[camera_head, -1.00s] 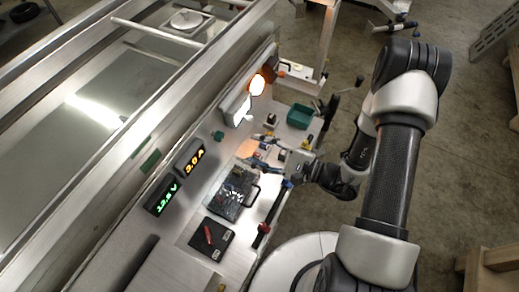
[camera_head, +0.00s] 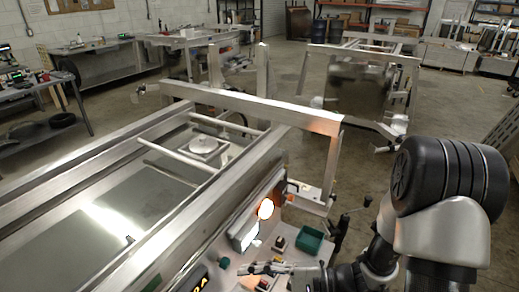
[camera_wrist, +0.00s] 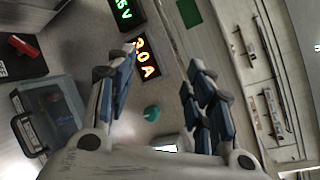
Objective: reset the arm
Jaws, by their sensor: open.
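My gripper (camera_wrist: 158,80) is open and empty in the wrist view, its two blue-padded fingers apart above the grey work panel. Between and beyond the fingers are a lit orange display (camera_wrist: 144,59) and a green knob (camera_wrist: 152,113). In the head view my gripper (camera_head: 272,267) shows small at the bottom edge, over the panel near the green bin (camera_head: 308,240). My dark arm fills the lower right and hides part of the floor.
Open floor (camera_head: 352,150) lies beyond.

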